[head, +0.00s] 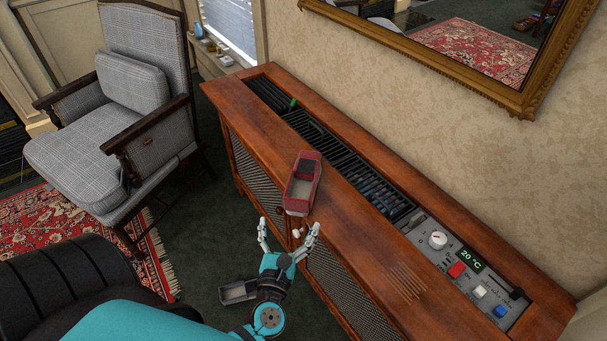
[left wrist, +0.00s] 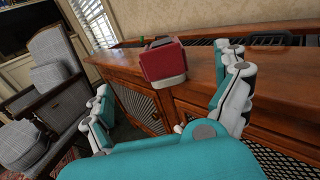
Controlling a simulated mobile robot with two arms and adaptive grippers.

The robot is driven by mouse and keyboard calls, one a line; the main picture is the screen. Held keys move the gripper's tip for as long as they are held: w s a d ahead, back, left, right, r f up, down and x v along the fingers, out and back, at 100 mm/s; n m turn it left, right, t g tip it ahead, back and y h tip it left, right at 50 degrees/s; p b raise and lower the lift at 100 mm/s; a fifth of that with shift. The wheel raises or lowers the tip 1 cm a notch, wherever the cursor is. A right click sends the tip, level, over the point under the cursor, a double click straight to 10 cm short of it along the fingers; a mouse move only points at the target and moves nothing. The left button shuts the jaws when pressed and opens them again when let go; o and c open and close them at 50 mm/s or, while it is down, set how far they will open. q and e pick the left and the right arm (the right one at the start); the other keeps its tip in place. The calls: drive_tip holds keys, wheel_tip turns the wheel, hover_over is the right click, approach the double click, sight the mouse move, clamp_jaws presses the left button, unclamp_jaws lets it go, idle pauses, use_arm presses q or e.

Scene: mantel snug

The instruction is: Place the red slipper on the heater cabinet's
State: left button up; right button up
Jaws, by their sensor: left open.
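A red slipper (head: 302,184) lies on the front wooden ledge of the heater cabinet (head: 345,203), its near end close to the front edge. It also shows in the left wrist view (left wrist: 164,62), sitting upright on the cabinet top. My left gripper (head: 289,237) is open and empty, just in front of the cabinet edge and short of the slipper, with its fingers spread. In the left wrist view the fingers (left wrist: 168,100) stand on either side, with the slipper beyond them. My right gripper is not in view.
A grey slipper-like item (head: 237,292) lies on the dark carpet below. The cabinet top holds a dark grille (head: 345,160) and a control panel (head: 462,265) with a knob and coloured buttons. A plaid armchair (head: 105,150) stands left. A gold-framed mirror (head: 520,100) hangs behind.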

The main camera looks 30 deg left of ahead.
use_arm(q)
drive_tip(key=p, duration=0.2)
approach(300, 189)
drive_tip(key=w+r, duration=0.1)
drive_tip(key=w, duration=0.1)
drive_tip(key=w+a+r, duration=0.1)
drive_tip(key=w, duration=0.1)
drive_tip(key=w+a+r, duration=0.1)
drive_tip(key=w, duration=0.1)
drive_tip(key=shift+w+a+r, duration=0.1)
drive_tip(key=shift+w+r, duration=0.2)
